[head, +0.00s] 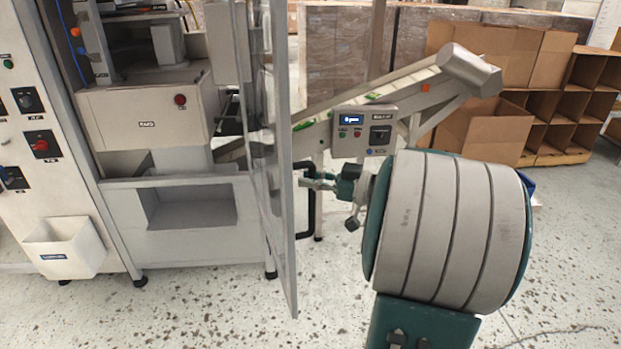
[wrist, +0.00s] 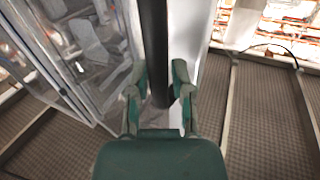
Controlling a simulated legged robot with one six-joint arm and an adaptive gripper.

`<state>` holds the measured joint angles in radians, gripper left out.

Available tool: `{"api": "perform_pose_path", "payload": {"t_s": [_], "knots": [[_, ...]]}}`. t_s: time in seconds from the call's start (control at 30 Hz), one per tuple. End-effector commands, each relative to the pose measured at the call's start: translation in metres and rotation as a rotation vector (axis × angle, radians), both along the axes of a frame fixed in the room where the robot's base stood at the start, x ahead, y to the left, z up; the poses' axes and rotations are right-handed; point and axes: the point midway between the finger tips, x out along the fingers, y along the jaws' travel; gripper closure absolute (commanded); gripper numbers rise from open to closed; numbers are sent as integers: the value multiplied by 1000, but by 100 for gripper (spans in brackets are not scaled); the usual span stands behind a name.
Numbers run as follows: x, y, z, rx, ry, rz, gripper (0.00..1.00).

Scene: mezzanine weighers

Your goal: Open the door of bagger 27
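The door of the bagger is a clear panel in a thin grey frame (head: 281,180). It stands swung out from the machine's front, nearly edge-on in the head view, and its clear panel (wrist: 85,50) fills the wrist view's upper left. A black bar handle (head: 309,218) is on its right side. My gripper (head: 311,177) is at the upper part of this handle. In the wrist view my gripper's two green fingers (wrist: 160,85) are drawn in on both sides of the dark handle bar (wrist: 154,35). The bagger's number is not readable.
The bagger body (head: 150,110) stands behind the door, with a control cabinet (head: 30,140) at left. An inclined conveyor (head: 400,90) with a small display box (head: 364,132) is behind my arm. Cartons (head: 495,125) are at back right. The speckled floor in front is clear.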

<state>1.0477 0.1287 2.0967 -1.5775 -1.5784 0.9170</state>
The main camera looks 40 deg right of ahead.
Motion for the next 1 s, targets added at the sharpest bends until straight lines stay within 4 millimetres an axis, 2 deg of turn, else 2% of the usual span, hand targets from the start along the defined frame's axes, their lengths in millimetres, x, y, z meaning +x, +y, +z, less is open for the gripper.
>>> {"api": "perform_pose_path", "payload": {"t_s": [0.47,0.57,1.0], "knots": [[-3,-4,0,0,-1,-4,43],[-15,-11,0,-1,-1,-6,43],[-89,-55,-1,0,0,-6,43]]}}
